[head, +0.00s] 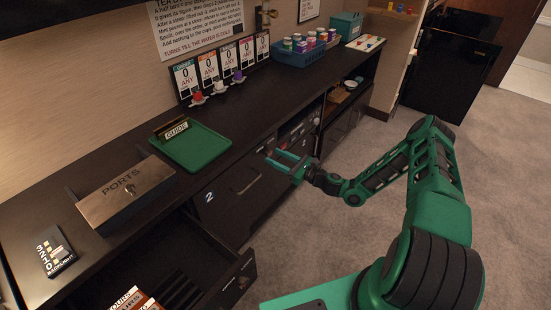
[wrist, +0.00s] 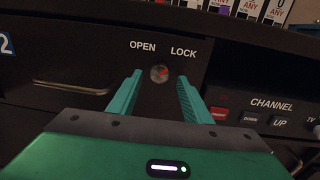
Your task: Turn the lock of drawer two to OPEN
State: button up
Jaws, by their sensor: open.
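The lock of drawer two (wrist: 159,73) is a small round metal knob with a red mark, on a dark panel below the words OPEN on the left and LOCK on the right. The red mark points up and right, toward LOCK. My gripper (wrist: 160,80) is open, with one green finger on each side of the lock as seen; I cannot tell whether they touch it. Drawer two (head: 235,195), with a white 2, is shut; its handle (wrist: 70,87) is left of the lock. In the head view my gripper (head: 284,161) is at the cabinet front, and the lock cannot be made out.
An open drawer (head: 238,280) juts out at lower left. A red button (wrist: 219,113) and CHANNEL buttons (wrist: 280,121) lie right of my gripper. On the counter are a green tray (head: 208,160) and a PORTS box (head: 125,195). The carpet (head: 350,150) is clear.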

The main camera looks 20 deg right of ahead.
jog(key=shift+w+a, duration=0.3)
jog(key=shift+w, duration=0.1)
jog(key=c, duration=1.1)
jog(key=shift+o, duration=0.2)
